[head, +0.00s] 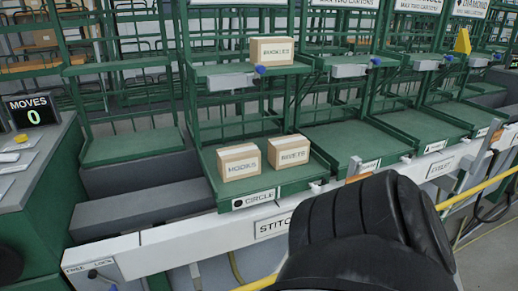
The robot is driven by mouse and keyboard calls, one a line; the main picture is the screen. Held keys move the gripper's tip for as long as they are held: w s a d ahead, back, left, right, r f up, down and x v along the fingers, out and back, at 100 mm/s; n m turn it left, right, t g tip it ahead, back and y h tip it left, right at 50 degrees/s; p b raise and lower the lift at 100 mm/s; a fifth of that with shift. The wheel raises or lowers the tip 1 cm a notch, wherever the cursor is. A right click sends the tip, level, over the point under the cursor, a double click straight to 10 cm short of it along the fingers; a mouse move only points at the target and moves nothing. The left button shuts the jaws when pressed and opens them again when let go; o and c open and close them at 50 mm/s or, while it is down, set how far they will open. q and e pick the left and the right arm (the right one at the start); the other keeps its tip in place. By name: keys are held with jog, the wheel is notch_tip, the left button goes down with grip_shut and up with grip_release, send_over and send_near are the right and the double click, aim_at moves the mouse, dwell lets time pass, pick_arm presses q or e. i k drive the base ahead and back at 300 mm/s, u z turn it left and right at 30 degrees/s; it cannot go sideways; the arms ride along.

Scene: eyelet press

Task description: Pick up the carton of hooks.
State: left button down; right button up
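The carton of hooks (239,162) is a small brown cardboard box with "HOOKS" on its front. It sits upright on the lower green shelf (272,188) of the rack, on the left part of the shelf marked "CIRCLE". A similar carton (289,153) stands just to its right, with a label too small to read surely. Neither of my grippers shows in the head view, so nothing is seen touching the carton of hooks.
Another brown carton (272,51) sits on the upper shelf (245,71) above. Empty green shelves (357,139) lie to the right. A white rail with a "STITCH" sign runs along the front. A counter (40,170) with a "MOVES 0" display (32,111) stands at left.

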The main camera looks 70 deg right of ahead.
aim_at(234, 163)
jog(key=u, duration=0.15)
jog(key=k, duration=0.35)
jog(key=z, duration=1.2)
